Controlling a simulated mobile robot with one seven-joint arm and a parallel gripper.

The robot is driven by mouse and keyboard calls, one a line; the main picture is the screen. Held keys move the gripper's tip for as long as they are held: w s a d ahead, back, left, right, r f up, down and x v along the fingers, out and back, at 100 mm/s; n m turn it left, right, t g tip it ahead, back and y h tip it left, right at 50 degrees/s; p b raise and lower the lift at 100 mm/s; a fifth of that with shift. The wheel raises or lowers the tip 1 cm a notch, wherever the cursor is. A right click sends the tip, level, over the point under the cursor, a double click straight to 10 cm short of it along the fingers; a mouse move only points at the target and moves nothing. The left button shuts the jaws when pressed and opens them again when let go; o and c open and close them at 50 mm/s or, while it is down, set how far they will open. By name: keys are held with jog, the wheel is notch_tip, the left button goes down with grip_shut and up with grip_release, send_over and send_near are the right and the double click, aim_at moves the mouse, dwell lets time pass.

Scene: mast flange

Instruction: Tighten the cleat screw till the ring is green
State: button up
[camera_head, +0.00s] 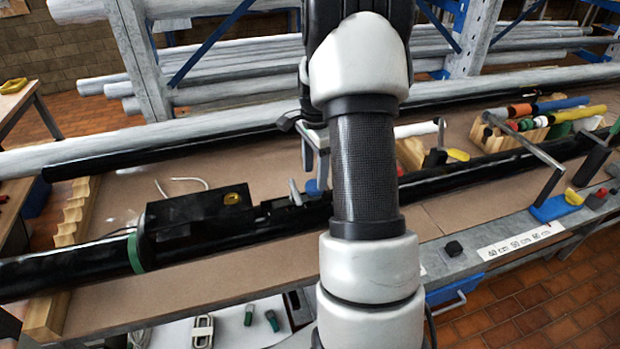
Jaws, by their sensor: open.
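A long black mast tube (60,268) lies across the bench. A small black fitting, perhaps the cleat (283,210), sits on top of it, with a small grey upright piece (295,192) that may be its screw. I cannot make out a ring or its colour there. A green band (135,252) goes around the tube further left. My gripper (315,160) points down behind my arm, its grey fingers apart and empty, above and slightly right of the fitting. My arm hides the tube just right of it.
A black box with a yellow spot (200,222) stands on the tube left of the fitting. A grey clamp with a blue base (556,205) reaches over the tube at right. Coloured rolls (550,115) lie behind. The brown bench top (110,205) has free room at left.

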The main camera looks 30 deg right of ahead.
aim_at(314, 184)
notch_tip(314, 184, down, 6)
jog(key=b, duration=0.3)
jog(key=shift+f+b, duration=0.15)
jog(key=shift+b, duration=0.2)
jog(key=shift+c, duration=1.1)
jog(key=c, duration=0.9)
jog(key=shift+m, duration=0.5)
jog(key=m, duration=0.4)
jog(key=shift+a+r+m, duration=0.1)
jog(key=shift+r+m, duration=0.1)
jog(key=shift+m, duration=0.2)
jog(key=m+p, duration=0.1)
jog(key=m, duration=0.2)
jog(key=shift+m+p, duration=0.3)
jog(key=shift+m, duration=0.1)
jog(key=o, duration=1.1)
jog(key=shift+f, duration=0.1)
